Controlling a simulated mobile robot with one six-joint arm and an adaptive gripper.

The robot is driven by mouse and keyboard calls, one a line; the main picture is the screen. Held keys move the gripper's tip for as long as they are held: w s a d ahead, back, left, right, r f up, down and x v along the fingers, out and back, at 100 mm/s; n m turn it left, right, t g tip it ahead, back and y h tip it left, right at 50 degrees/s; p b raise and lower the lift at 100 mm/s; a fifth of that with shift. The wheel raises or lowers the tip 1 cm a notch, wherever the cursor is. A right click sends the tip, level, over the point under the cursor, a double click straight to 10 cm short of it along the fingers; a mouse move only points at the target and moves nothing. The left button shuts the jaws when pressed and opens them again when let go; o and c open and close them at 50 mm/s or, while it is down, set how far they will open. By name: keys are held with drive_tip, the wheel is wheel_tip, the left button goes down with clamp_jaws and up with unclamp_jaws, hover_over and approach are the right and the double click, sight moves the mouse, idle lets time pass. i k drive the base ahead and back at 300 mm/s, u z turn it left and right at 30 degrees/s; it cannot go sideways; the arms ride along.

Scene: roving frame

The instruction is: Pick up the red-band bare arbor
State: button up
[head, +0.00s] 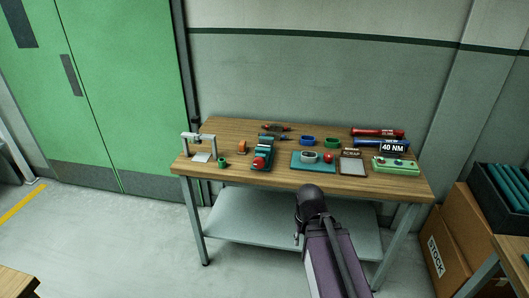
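I cannot pick out the red-band bare arbor for certain at this size. A small dark tool with red-orange parts (276,127) lies at the back of the wooden workbench (225,133). A teal vice-like device with a red front (262,155) stands left of the bench's middle. A teal mat (299,166) holds a pale ring (309,157) and a red ball-like piece (328,158). My arm rises from the bottom, in front of the bench's front edge. My gripper's fingers do not show.
A white stand (198,141), green ring (222,162) and orange piece (242,147) are at left. Blue (307,141) and green (332,142) rings sit behind the mat. A scrap tray (352,168), red tool (378,132), blue tool (368,144) and green box (396,166) are right.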

sight(272, 127)
drive_tip(key=k, duration=0.65)
drive_tip(key=z, duration=0.4)
drive_tip(key=i, duration=1.7)
drive_tip(key=u, duration=0.3)
drive_tip(key=i, duration=0.8)
drive_tip(key=u, duration=0.35)
